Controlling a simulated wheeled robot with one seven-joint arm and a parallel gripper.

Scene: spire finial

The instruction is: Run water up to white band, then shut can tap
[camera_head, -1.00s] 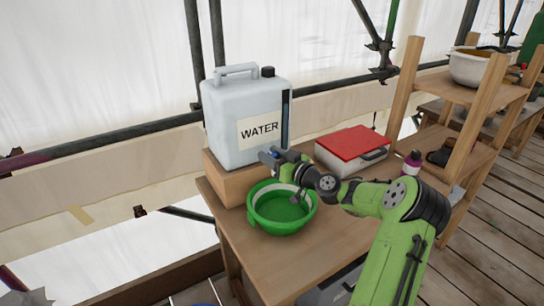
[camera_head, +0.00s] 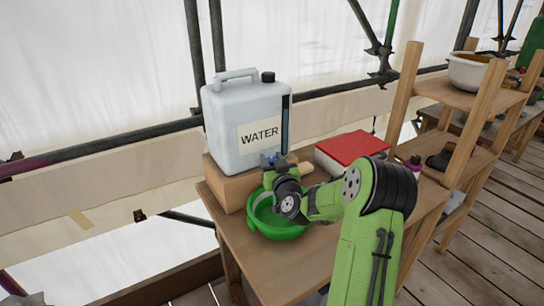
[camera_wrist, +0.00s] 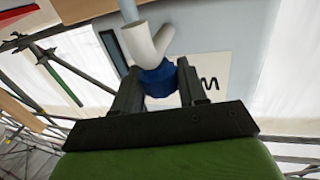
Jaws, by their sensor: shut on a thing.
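The white water can (camera_head: 225,125) labelled WATER stands upright on a wooden block. My gripper (camera_head: 274,162) is at the tap low on the can's front. In the wrist view, my gripper's two dark fingers (camera_wrist: 153,88) are shut on the blue tap handle (camera_wrist: 158,78). The white tap spout (camera_wrist: 143,43) shows beyond it. A pale blue strip (camera_wrist: 128,10) leads from the spout's end and looks like running water. The green bowl (camera_head: 278,234) sits below the tap.
A case with a red lid (camera_head: 356,147) lies right of the can on the wooden table (camera_head: 265,272). A wooden shelf (camera_head: 455,98) at the right holds a white bowl (camera_head: 468,72). Scaffold poles run close behind the can.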

